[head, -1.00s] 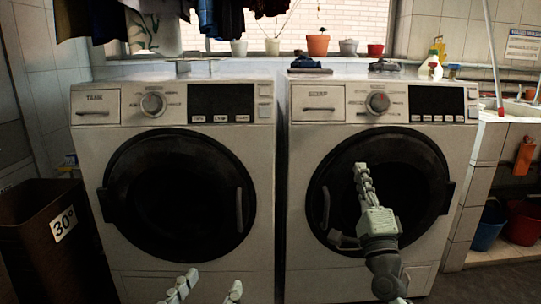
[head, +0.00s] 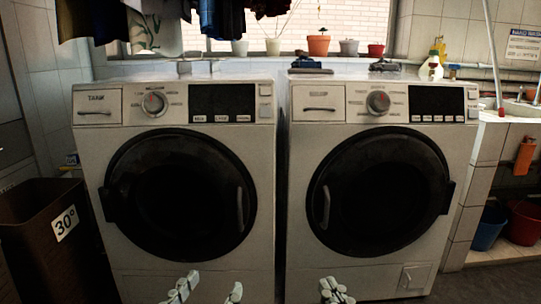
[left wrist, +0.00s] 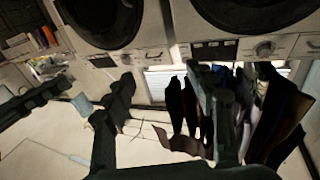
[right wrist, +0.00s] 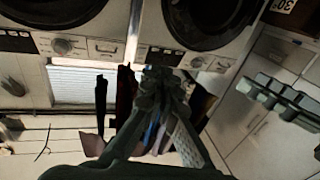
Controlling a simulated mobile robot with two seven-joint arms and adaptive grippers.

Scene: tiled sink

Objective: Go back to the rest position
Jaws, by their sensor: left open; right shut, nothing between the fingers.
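My left gripper (head: 206,290) is open and empty at the bottom of the head view, in front of the left washing machine (head: 268,180). Its spread fingers also show in the left wrist view (left wrist: 165,115). My right gripper (head: 335,290) is shut and empty at the bottom of the head view, in front of the right washing machine (head: 300,240). Its closed fingers show in the right wrist view (right wrist: 158,90). Both grippers look apart from the machines. Both round dark doors look shut.
A brown bin (head: 22,240) marked 30° stands at the left. Flower pots (head: 318,45) stand on the sill, and dark clothes (head: 222,18) hang above. A blue bucket (head: 488,228) and a red bucket (head: 525,222) stand at the right below the sink.

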